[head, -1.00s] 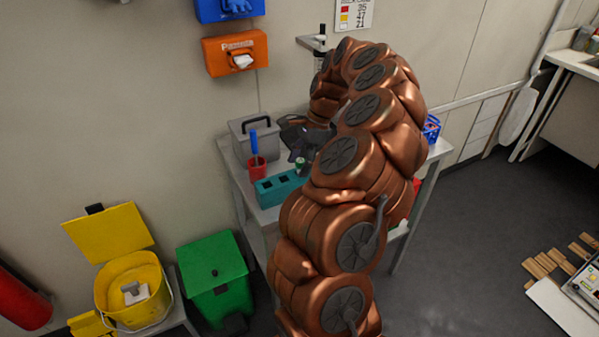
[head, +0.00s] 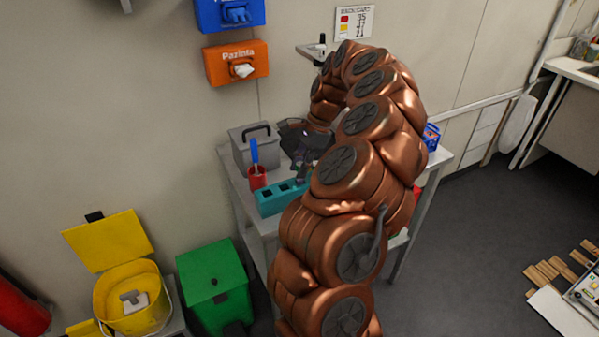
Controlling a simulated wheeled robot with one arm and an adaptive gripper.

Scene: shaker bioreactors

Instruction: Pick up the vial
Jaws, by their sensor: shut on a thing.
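My gripper (head: 301,174), dark grey, is just above the right end of a teal rack (head: 272,205) on the grey table. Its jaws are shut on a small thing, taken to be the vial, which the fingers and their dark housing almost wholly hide. I cannot tell whether it is clear of the rack. The rack has square dark openings in its top. My copper-coloured arm covers the rack's right side and much of the table.
A red cup (head: 257,178) with a blue-handled tool and a grey lidded box (head: 240,150) stand left of and behind the rack. A blue crate (head: 431,137) is at the table's right. A green bin (head: 216,285) and a yellow bucket (head: 150,318) stand to the left.

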